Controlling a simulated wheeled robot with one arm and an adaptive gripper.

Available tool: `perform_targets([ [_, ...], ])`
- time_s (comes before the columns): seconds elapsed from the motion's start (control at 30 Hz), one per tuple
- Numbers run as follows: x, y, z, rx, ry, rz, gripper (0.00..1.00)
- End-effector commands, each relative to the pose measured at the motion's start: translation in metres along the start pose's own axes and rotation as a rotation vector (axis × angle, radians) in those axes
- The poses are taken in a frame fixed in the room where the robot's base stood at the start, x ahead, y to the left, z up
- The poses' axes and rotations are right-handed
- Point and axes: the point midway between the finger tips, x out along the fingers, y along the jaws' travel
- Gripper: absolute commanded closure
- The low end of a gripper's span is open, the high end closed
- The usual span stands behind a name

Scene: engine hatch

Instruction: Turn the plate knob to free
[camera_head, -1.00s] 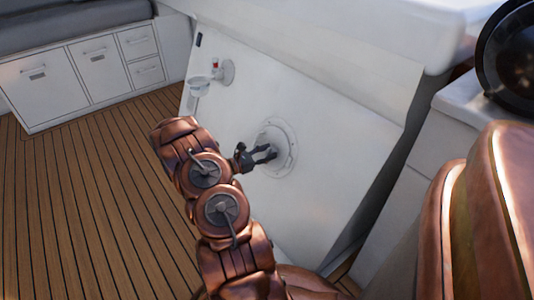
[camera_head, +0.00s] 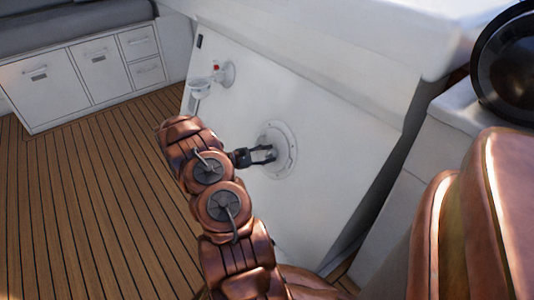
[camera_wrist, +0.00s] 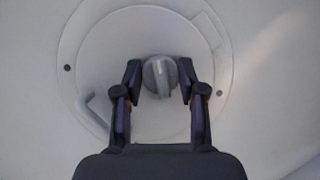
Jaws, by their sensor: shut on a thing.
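The round plate (camera_head: 289,136) is set in the white hatch panel. In the wrist view the plate (camera_wrist: 110,50) fills much of the upper picture. The grey plate knob (camera_wrist: 159,78) sits at its middle, its raised grip bar running nearly up and down in the picture. My gripper (camera_wrist: 160,72) has one finger on each side of the knob and is shut on it. In the head view my gripper (camera_head: 271,153) reaches the plate from the left, and the knob is hidden behind the fingers.
A bent grey handle (camera_wrist: 97,113) lies on the plate left of my gripper. A white fitting with a red part (camera_head: 217,72) stands out from the panel, up and left. White drawers (camera_head: 90,72) stand at the back left. The wooden deck (camera_head: 90,200) is open.

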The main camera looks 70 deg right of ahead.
Motion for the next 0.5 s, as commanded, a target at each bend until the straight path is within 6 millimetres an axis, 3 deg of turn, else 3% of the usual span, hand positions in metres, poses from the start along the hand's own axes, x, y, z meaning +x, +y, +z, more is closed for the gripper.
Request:
perform_targets([
  [0.5,0.0002,0.003,0.0006,0.45,0.034,-0.201,0.95],
])
